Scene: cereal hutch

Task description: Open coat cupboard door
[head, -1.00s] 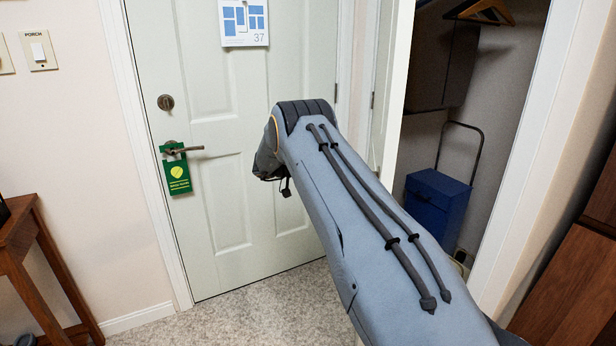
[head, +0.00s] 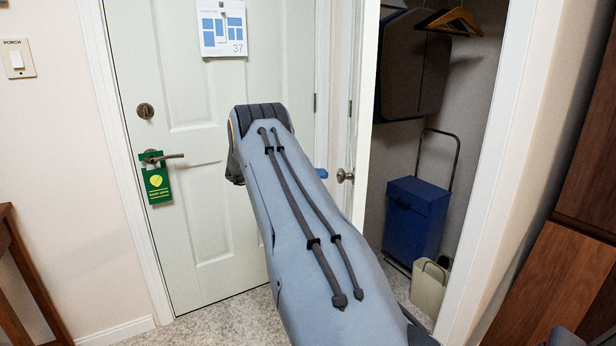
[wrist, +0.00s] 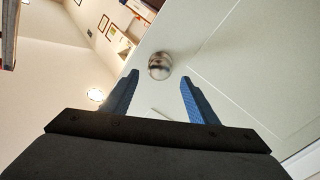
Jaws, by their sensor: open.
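The coat cupboard door (head: 364,115) is a pale panel standing open, with its edge towards me, left of the cupboard opening. Its round metal knob (head: 345,176) is on the face turned to the left. My gripper is mostly hidden behind my arm in the head view; only a blue fingertip (head: 321,173) shows, just left of the knob. In the wrist view my gripper (wrist: 159,83) is open, with two blue fingers apart. The knob (wrist: 159,64) appears between and beyond the fingertips, against the pale door panel (wrist: 235,75). I cannot tell whether they touch.
The cupboard holds a blue box on a folding trolley (head: 415,215), a cream bin (head: 430,290), a dark hanging bag (head: 412,65) and a wooden hanger (head: 450,20). The entrance door (head: 215,215) with a green tag (head: 157,184) is shut. Wooden furniture flanks both sides.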

